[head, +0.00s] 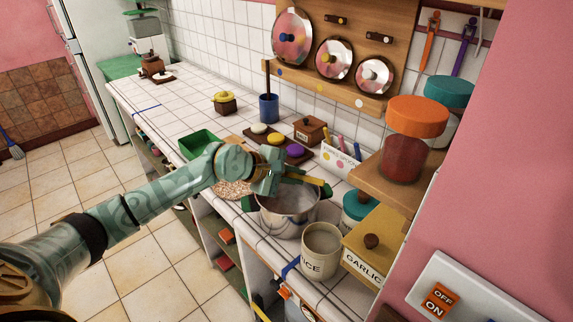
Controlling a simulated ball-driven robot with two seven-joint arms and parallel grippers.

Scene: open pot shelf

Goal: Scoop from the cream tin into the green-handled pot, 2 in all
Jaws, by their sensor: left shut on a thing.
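The pot (287,222) is pale metal with green handles (250,204). It stands on the white tiled counter, and its inside looks greyish and cloudy. The cream tin (321,256) is a round cream canister with lettering ending in "ICE". It stands just in front and to the right of the pot, open at the top. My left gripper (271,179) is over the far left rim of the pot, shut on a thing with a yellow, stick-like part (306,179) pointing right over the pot. Its other end is hidden by the gripper. My right gripper is out of view.
A garlic box (371,246) and a teal-lidded jar (358,210) stand right of the pot, below a wooden shelf (388,187) with an orange-lidded jar (412,150). A green tray (199,144) and a dark tray of coloured knobs (262,146) lie behind.

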